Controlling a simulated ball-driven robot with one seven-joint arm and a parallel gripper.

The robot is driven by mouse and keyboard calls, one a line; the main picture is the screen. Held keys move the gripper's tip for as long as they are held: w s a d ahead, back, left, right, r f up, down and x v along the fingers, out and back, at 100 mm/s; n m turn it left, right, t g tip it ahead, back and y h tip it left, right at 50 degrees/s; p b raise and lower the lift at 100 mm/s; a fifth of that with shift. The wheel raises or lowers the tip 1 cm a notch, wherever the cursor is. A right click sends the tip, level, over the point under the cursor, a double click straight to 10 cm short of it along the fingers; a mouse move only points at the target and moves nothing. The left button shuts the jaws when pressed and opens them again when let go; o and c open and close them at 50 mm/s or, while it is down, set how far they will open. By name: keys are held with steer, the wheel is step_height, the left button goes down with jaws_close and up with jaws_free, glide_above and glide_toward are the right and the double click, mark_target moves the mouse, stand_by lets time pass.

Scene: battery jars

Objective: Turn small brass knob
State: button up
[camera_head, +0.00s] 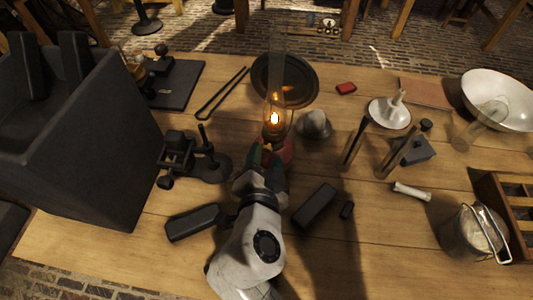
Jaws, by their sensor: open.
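A lit oil lamp (276,118) with a glass chimney and a small flame stands near the middle of the wooden table. Its reddish lower part (287,151) shows just beyond my gripper. My gripper (267,160) is open and reaches in from the front, with its fingertips at the lamp's lower part. I cannot tell whether they touch it. I cannot make out the small brass knob; my gripper covers part of the lamp where it meets it.
A dark round dish (285,80) lies behind the lamp and a grey rounded object (314,124) to its right. A black instrument (182,150) stands to the left, beside a large dark box (75,140). Dark blocks (316,206) (193,222) flank my arm. A metal pail (470,232) stands right.

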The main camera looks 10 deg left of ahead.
steer(key=shift+w+f, duration=0.15)
steer(key=shift+w, duration=0.3)
jaws_close()
